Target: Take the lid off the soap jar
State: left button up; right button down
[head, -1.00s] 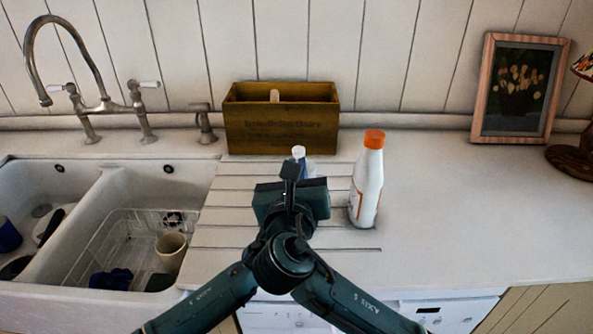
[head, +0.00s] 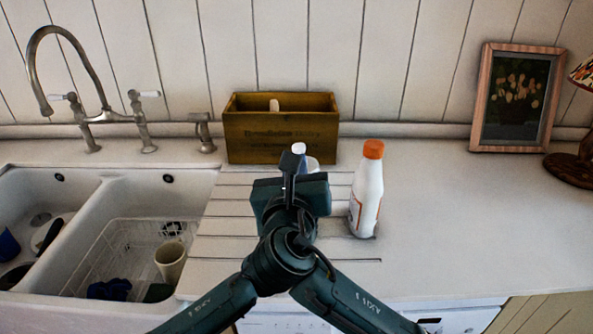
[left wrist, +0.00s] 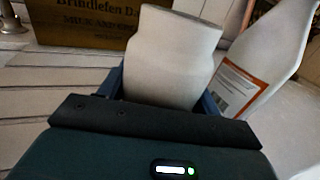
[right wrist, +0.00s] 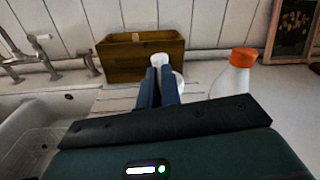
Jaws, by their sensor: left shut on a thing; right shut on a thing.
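The soap jar (left wrist: 170,65) is pale and smooth and stands between my left gripper's fingers (left wrist: 162,92), which are shut on it in the left wrist view. In the right wrist view my right gripper (right wrist: 160,74) is shut on the small white lid (right wrist: 160,59). A white part of the jar (right wrist: 179,83) shows lower and to the right behind those fingers. In the head view the lid (head: 298,148) and a bit of the jar (head: 313,164) show above my arms, which hide the rest. I cannot tell if lid and jar still touch.
A white bottle with an orange cap (head: 367,190) stands close on the right. A wooden box (head: 280,135) is behind. The sink (head: 100,185) with a wire rack (head: 130,240) lies left. A picture frame (head: 485,100) and a lamp stand far right. Counter on the right is clear.

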notch_tip(320, 180, up, 3)
pick_arm(q)
jog(key=o, duration=1.5)
jog(key=shift+c, duration=0.2)
